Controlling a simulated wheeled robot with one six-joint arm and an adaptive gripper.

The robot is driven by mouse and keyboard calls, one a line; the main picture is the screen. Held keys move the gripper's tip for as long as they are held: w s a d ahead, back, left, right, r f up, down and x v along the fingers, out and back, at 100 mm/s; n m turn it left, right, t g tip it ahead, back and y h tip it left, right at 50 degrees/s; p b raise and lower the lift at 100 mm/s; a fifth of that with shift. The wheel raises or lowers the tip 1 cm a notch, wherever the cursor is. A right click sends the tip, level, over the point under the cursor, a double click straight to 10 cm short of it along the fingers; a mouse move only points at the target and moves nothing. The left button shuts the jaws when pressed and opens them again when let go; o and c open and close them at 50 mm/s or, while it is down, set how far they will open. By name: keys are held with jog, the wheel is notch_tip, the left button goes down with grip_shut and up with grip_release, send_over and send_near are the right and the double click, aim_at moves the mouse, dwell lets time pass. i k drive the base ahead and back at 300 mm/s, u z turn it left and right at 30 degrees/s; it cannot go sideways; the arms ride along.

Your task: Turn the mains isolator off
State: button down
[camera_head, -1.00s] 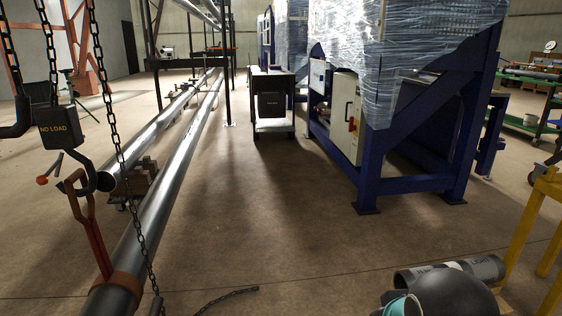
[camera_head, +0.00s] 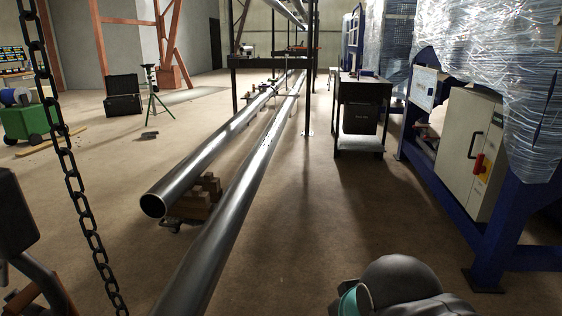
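The mains isolator is a red handle (camera_head: 479,163) on a yellow plate, on the front of a cream electrical cabinet (camera_head: 468,135) at the right. The red handle looks roughly upright, but it is too small to read its setting. A dark door handle (camera_head: 472,145) sits just left of it. The cabinet door appears closed. My gripper is not in view; only a rounded grey part with a teal end, apparently of my arm, shows at the bottom, well short of the cabinet.
A blue steel frame (camera_head: 495,250) with plastic-wrapped equipment (camera_head: 535,90) surrounds the cabinet. A dark cart (camera_head: 362,115) stands left of it. Long steel pipes (camera_head: 245,190) run along the floor, with a hanging chain (camera_head: 75,180) at the left. Floor between pipes and frame is clear.

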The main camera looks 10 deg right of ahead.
aim_at(479, 167)
jog(key=z, duration=0.05)
jog(key=i, duration=1.9)
jog(key=z, duration=0.9)
jog(key=i, duration=1.8)
jog(key=z, duration=1.15)
jog(key=i, duration=0.2)
jog(key=u, duration=0.2)
